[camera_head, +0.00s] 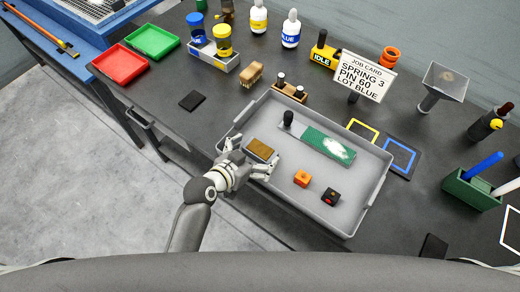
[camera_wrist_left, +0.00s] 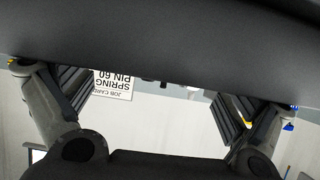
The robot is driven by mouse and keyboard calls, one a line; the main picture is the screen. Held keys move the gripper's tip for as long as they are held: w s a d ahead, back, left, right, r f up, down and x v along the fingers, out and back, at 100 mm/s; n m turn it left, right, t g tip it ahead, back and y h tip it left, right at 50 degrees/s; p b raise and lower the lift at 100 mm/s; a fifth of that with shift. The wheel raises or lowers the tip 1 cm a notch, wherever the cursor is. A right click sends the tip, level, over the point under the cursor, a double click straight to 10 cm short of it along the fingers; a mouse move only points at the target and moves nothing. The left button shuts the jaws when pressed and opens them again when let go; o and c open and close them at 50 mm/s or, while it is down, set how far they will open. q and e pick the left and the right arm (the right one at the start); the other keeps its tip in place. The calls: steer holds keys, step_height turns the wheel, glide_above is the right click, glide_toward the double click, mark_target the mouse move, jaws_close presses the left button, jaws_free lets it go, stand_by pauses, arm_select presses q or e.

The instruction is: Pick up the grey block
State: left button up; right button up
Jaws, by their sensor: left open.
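No plainly grey block stands out. A small block with a brown top and dark edges (camera_head: 262,149) is in the grey tray (camera_head: 341,222), at its left end. My left gripper (camera_head: 253,157) is over that end of the tray, open, with one finger on either side of this block. I cannot tell whether the fingers touch it. In the left wrist view the two fingers (camera_wrist_left: 155,110) stand wide apart, and a dark grey surface fills the top; I cannot tell what it is. My right gripper is not in view.
A dark flat pad (camera_head: 192,100) lies left on the bench.

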arm_select(q)
steer(key=shift+x, duration=1.4)
steer(key=c, duration=1.1)
steer(key=shift+r, duration=0.1)
steer(key=shift+c, duration=0.2)
steer(key=shift+r, duration=0.1)
